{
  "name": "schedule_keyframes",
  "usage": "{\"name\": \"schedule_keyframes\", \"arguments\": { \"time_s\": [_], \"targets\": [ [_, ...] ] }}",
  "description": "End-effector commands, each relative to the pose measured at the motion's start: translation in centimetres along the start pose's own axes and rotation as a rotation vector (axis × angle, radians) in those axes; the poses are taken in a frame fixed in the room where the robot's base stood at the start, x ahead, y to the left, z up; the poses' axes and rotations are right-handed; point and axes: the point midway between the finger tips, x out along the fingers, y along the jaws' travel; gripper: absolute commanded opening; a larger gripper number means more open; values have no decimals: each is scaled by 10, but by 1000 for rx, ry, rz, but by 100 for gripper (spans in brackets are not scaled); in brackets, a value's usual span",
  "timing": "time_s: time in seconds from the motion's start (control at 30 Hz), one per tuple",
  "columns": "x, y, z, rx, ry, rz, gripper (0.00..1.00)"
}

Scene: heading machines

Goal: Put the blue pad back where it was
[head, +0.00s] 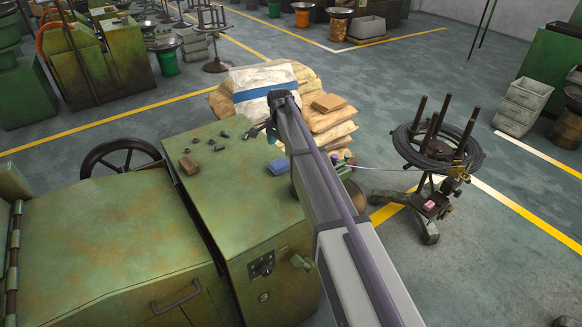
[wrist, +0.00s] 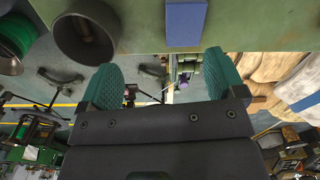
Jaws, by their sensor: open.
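The blue pad (head: 278,166) lies flat on the green machine top (head: 235,205), near its right edge and beside my arm. It also shows in the wrist view as a blue rectangle (wrist: 187,22) at the top, past the fingertips. My gripper (wrist: 163,72) has its two teal fingers spread wide with nothing between them. The gripper is apart from the pad.
A reddish-brown block (head: 188,165) and several small dark parts (head: 222,137) lie on the machine top. Stacked sacks (head: 265,85) with a brown box (head: 328,102) stand behind. A wire-coil stand (head: 435,150) holds a pink item (head: 430,205) at right. A round bin (wrist: 85,35) shows at wrist-view left.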

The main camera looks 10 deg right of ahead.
Motion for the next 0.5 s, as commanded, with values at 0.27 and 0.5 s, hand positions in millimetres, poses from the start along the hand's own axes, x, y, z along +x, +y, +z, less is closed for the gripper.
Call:
{"name": "schedule_keyframes", "arguments": {
  "time_s": [0.27,0.5],
  "targets": [
    [0,266,146,-796,0,1,89],
    [0,326,178,-1072,0,2,89]
  ]
}}
